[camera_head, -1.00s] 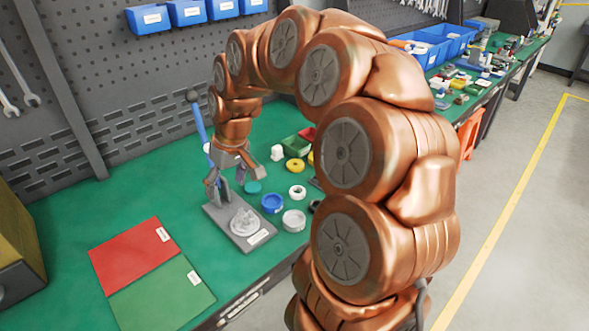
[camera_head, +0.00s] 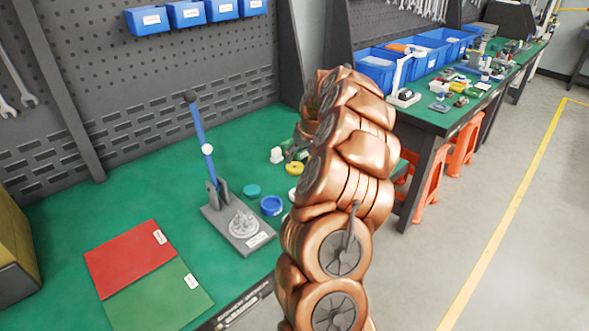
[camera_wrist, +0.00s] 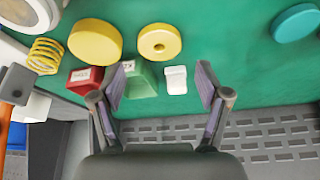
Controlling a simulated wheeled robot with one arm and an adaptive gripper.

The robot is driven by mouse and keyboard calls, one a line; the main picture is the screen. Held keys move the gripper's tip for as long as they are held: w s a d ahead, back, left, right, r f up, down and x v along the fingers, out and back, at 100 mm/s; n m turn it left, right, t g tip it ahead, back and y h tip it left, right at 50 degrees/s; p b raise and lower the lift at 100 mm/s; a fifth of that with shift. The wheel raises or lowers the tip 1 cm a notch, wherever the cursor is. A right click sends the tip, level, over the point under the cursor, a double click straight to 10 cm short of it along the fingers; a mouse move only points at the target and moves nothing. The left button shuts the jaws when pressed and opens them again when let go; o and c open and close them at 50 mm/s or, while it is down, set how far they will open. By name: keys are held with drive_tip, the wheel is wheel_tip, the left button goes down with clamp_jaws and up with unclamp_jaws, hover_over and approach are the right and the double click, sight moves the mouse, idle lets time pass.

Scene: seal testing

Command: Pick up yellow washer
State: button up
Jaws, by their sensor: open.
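The yellow washer (camera_wrist: 160,41) is a round ring with a small centre hole, lying on the green bench top in the wrist view. In the head view a yellow ring (camera_head: 295,168) shows just left of my arm. My gripper (camera_wrist: 160,84) is open and empty in the wrist view. Its fingertips are spread left and right, and the washer lies above the gap between them in the picture, apart from both. In the head view my gripper is mostly hidden by my arm.
Beside the washer are a yellow disc (camera_wrist: 95,42), a yellow spring (camera_wrist: 45,55), a red bin (camera_wrist: 84,79), a green bin (camera_wrist: 139,80), a white part (camera_wrist: 176,79) and a teal disc (camera_wrist: 297,22). A lever press (camera_head: 236,227) and a blue ring (camera_head: 271,205) stand nearer.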

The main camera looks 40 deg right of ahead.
sight(296, 167)
drive_tip(key=shift+p+x, duration=0.95)
drive_tip(key=shift+x, duration=2.3)
drive_tip(key=shift+c, duration=0.2)
drive_tip(key=c, duration=0.6)
drive_tip(key=shift+r, duration=0.1)
